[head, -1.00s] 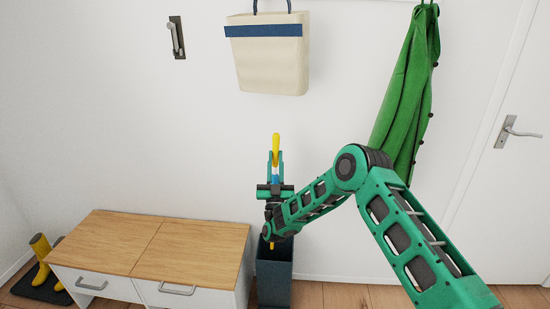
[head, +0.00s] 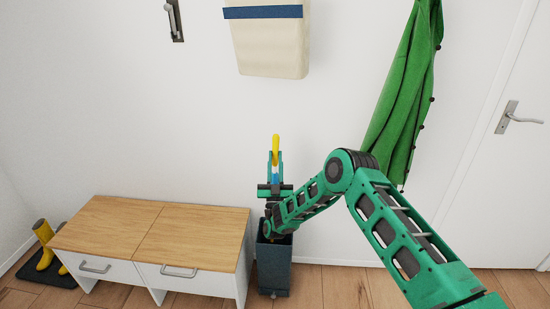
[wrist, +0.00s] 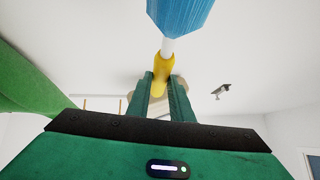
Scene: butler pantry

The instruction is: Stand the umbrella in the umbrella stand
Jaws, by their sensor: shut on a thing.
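The umbrella has a yellow hooked handle (head: 276,146) at the top and a blue canopy (head: 274,178) below it. In the head view it looks upright. My gripper (head: 275,165) is shut on the umbrella near the handle and hides part of it. In the wrist view, the yellow handle (wrist: 163,72) sits between the fingers, with a white collar and the blue canopy (wrist: 181,15) beyond. The dark grey-blue umbrella stand (head: 274,268) is on the floor below my gripper. My arm covers part of its rim. The umbrella's lower end is hidden, so I cannot tell how deep it reaches.
A wood-topped white bench (head: 150,235) stands close left of the stand. Yellow boots (head: 43,243) are at far left. A cream bag (head: 268,45) and a green coat (head: 405,95) hang on the wall. Floor right of the stand is clear up to the door (head: 500,180).

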